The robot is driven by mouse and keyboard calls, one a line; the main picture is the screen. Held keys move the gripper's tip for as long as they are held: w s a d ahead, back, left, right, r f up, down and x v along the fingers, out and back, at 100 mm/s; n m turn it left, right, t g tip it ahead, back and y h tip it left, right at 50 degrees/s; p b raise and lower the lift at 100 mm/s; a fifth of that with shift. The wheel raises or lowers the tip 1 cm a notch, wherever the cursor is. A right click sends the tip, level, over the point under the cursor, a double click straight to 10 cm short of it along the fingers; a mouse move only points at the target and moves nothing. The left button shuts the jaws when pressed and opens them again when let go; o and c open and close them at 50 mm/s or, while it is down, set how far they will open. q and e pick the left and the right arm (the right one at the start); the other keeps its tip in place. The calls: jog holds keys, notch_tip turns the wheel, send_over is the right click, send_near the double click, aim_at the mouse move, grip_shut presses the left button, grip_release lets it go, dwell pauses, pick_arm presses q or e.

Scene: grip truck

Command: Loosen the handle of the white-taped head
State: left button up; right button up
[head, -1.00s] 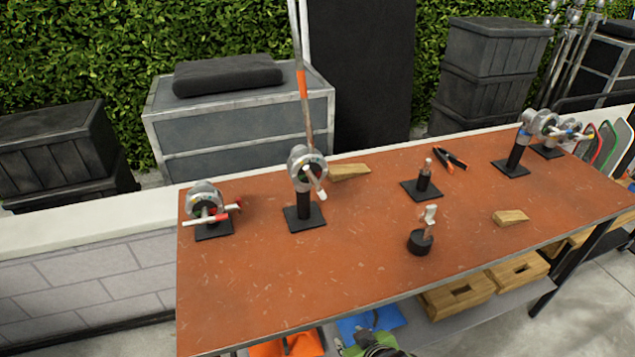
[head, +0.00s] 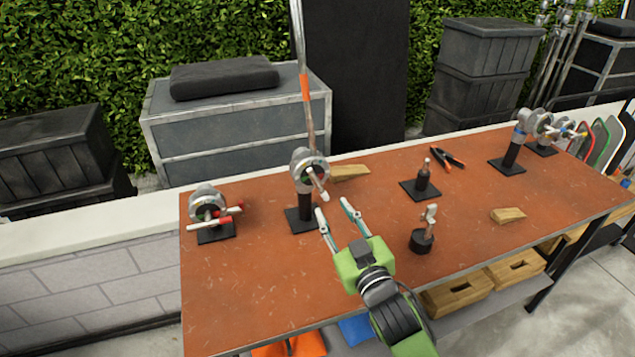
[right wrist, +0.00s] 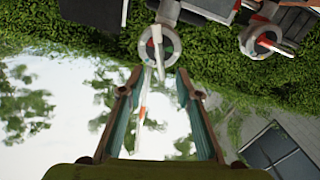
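A grey round clamp head (head: 311,165) stands on a black post and square base at the back left-centre of the red-brown table. A pale, white-tipped handle (head: 317,184) sticks out of its front; I take this as the white-taped head, though the tape is too small to make out. My right gripper (head: 332,206) is open and empty, its fingertips just in front of and below the handle. In the right wrist view the same head (right wrist: 171,45) appears upside down beyond the open fingers (right wrist: 157,85). My left gripper is not in view.
A second head (head: 207,204) with red-ended handles stands at the left. A tall pole (head: 302,60) with an orange band rises behind the centre head. A wood wedge (head: 508,215), a small black stand (head: 423,240) and pliers (head: 447,158) lie to the right. The front left table is clear.

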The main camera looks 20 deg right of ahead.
aim_at(319, 186)
jog(key=w+p, duration=0.2)
jog(key=w, duration=0.8)
jog(key=shift+a, duration=0.15)
jog(key=shift+w+f, duration=0.1)
jog(key=shift+w, duration=0.65)
grip_shut()
